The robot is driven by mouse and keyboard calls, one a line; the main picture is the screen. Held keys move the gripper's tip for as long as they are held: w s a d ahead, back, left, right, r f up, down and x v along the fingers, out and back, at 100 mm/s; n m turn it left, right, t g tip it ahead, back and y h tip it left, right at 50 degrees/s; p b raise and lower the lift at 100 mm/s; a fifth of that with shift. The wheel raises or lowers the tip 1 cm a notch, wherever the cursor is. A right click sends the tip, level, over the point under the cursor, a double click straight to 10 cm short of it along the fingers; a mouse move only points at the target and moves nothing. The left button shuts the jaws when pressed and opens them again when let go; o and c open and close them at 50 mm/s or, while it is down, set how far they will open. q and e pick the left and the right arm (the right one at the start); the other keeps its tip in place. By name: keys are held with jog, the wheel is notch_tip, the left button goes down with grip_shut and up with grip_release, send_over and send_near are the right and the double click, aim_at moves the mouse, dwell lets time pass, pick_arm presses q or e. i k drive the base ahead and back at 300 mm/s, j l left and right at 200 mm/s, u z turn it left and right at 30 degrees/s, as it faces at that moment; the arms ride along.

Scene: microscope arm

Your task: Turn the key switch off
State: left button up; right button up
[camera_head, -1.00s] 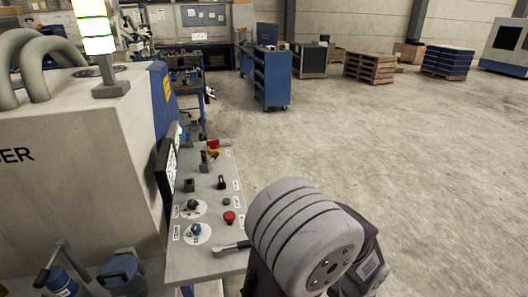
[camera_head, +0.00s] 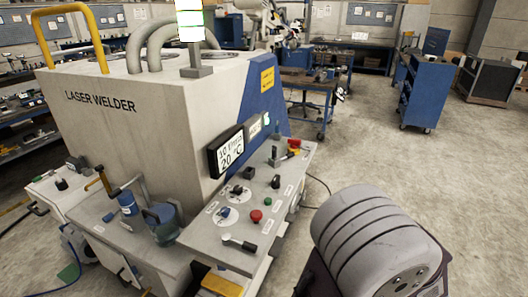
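A slanted grey control panel (camera_head: 208,240) runs along the front of the laser welder (camera_head: 110,115). It carries two knobs on round white dials, a blue-topped one (camera_head: 224,213) and a dark one (camera_head: 237,190). A red button (camera_head: 256,215), a green button (camera_head: 267,201), a small black switch (camera_head: 275,181) and a lever with a pale handle (camera_head: 240,243) are also on it. The labels are too small to read, so I cannot tell which control is the key switch or how it is set. Neither gripper shows; a grey rounded link of my arm is at lower right.
A display (camera_head: 228,152) stands behind the panel. Blue-handled valves (camera_head: 128,203) sit left of it. A blue cabinet (camera_head: 425,92) stands at back right. The floor (camera_head: 360,150) right of the panel is mostly clear.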

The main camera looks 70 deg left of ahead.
aim_at(272, 163)
jog(key=i+j+u, duration=0.25)
jog(key=u, duration=0.2)
jog(key=i+j+u, duration=0.1)
jog(key=i+u, duration=0.55)
jog(key=u, duration=0.25)
jog(key=i+u, duration=0.45)
jog(key=i+l+u, duration=0.2)
jog(key=u, duration=0.25)
jog(key=i+l+u, duration=0.25)
jog(key=u, duration=0.2)
